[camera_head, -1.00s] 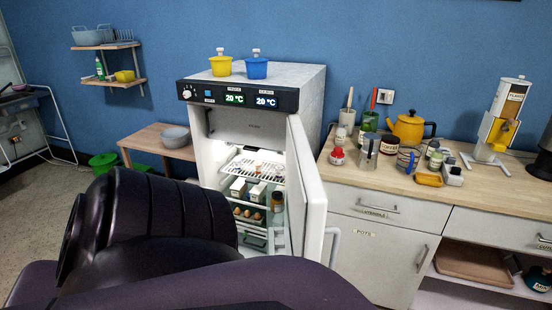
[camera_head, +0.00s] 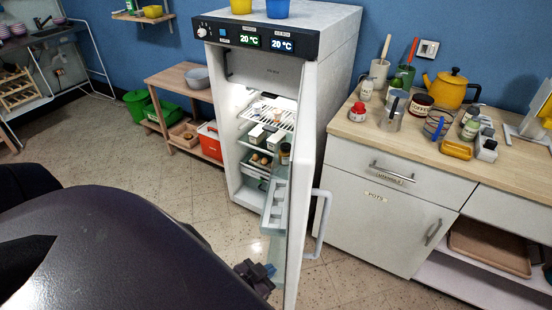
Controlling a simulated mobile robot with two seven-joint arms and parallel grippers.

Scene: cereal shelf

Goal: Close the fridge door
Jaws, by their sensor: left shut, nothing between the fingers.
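The white fridge (camera_head: 330,85) stands against the blue wall with its lit interior showing. Its door (camera_head: 307,160) stands open, hinged on the right and swung out toward me, seen nearly edge-on. The grey door handle (camera_head: 322,225) is on the door's right, outer side. Door shelves (camera_head: 275,205) show on the inner side. My left gripper (camera_head: 257,274) is shut and empty, low beside the inner side of the door near its free edge. My dark arm hides part of the lower left, and I cannot tell whether the gripper touches the door. My right gripper is out of view.
A counter (camera_head: 365,125) with a yellow kettle (camera_head: 450,88), jars and utensils stands right of the fridge. A low wooden table (camera_head: 170,80) with a grey bowl (camera_head: 196,78) stands left of it. Tiled floor (camera_head: 120,145) between is clear.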

